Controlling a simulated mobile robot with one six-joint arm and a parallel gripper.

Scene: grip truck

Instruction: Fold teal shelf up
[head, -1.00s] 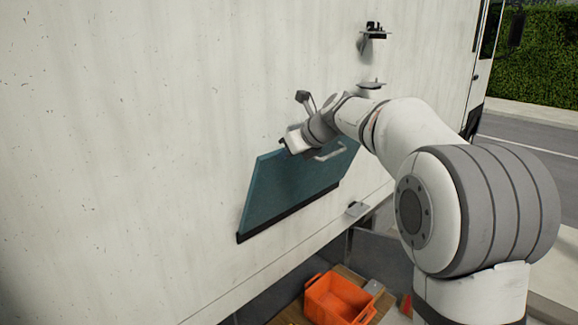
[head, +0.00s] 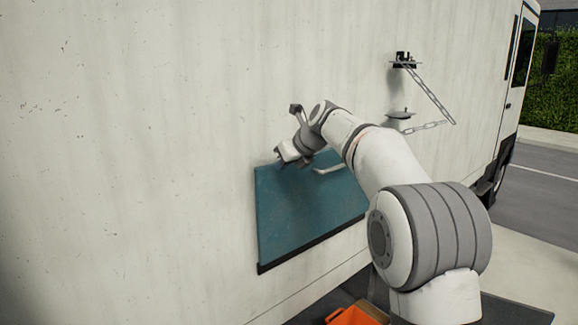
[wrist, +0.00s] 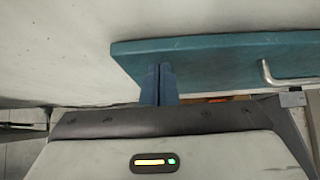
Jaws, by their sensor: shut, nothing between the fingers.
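The teal shelf (head: 300,215) is a flat panel with a dark strip along its lower edge, low on the white truck side. It stands nearly upright, close to the wall; I cannot tell if it is flush. A light bar handle (head: 330,170) sits on its outer face, partly behind my arm, and also shows in the wrist view (wrist: 268,75). My gripper (head: 280,160) is at the panel's upper left corner. In the wrist view my blue fingers (wrist: 158,84) are together and empty, overlapping the near edge of the teal shelf (wrist: 215,48); contact is unclear.
A dark bracket (head: 404,62) and a small round-topped fitting (head: 400,115) are on the wall right of the panel, with a chain (head: 430,95) looping from them. An orange crate (head: 355,316) is below. The wall to the left is clear.

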